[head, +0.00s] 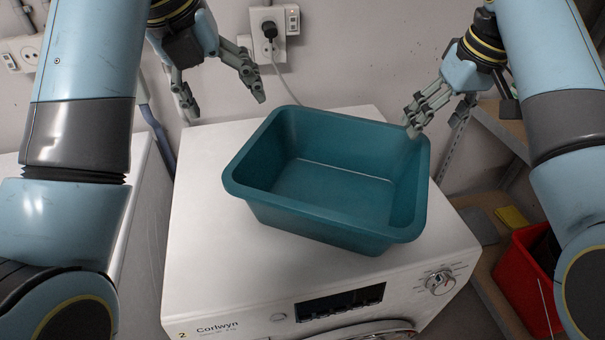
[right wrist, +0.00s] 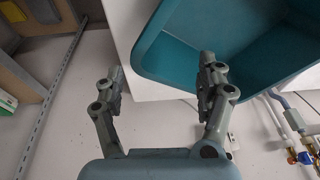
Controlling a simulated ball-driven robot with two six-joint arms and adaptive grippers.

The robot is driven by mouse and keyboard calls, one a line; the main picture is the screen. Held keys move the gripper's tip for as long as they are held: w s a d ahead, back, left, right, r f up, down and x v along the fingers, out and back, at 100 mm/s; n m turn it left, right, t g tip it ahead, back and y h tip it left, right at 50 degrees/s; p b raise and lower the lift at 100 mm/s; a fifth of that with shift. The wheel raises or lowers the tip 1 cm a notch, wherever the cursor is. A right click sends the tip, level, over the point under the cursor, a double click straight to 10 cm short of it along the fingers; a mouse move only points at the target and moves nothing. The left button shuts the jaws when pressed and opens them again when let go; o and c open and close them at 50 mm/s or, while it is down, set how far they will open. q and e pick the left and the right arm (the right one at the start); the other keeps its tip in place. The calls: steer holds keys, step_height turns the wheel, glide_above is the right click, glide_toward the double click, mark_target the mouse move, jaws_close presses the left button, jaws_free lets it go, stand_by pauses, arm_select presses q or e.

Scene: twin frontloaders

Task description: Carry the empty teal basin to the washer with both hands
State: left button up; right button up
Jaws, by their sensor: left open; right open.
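The empty teal basin (head: 330,185) stands upright on top of a white washer (head: 205,225) marked "Corlwyn" and "2". My left gripper (head: 226,95) is open and empty, above and behind the basin's left side, apart from it. My right gripper (head: 440,118) is open at the basin's right back corner. In the head view one finger overlaps the rim there. In the right wrist view the open fingers of my right gripper (right wrist: 160,85) show, one of them in front of the basin (right wrist: 185,55). I cannot tell whether it touches.
Another white appliance (head: 150,215) stands at the left. A wall socket with a plug (head: 270,30) is behind the washer. At the right are a shelf (head: 500,125) and a red bin (head: 530,280). Pipes with valves (right wrist: 292,140) show in the right wrist view.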

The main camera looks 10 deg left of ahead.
steer(key=v, duration=0.6)
steer(key=shift+f, duration=0.1)
